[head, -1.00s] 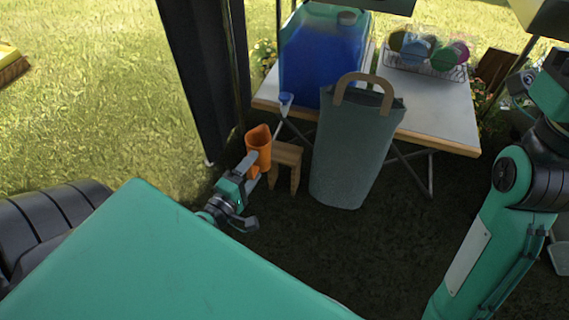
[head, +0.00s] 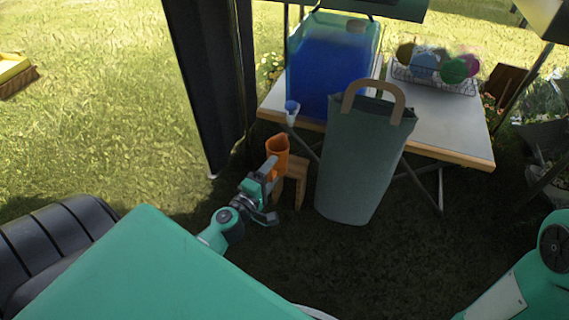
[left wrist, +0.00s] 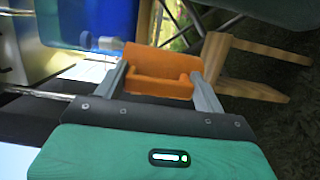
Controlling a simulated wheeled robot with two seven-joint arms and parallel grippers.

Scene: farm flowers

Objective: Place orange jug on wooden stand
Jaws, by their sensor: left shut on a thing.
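The orange jug (head: 278,151) is at the left of the wooden stand in the head view. My left gripper (head: 270,172) is shut on it. In the left wrist view the orange jug (left wrist: 160,72) sits between the two fingers of my left gripper (left wrist: 160,88). The small wooden stand (head: 297,168) stands on the ground, partly hidden by the jug and my gripper. The wooden stand (left wrist: 245,88) also shows at the right of the left wrist view. I cannot tell whether the jug touches the stand. My right gripper is out of view.
A tall grey-green bag (head: 360,165) with a tan handle stands right of the stand. Behind is a table (head: 440,115) bearing a blue water container (head: 330,75) with a tap (head: 292,108) and a wire rack (head: 432,85). A dark post (head: 205,90) rises at the left.

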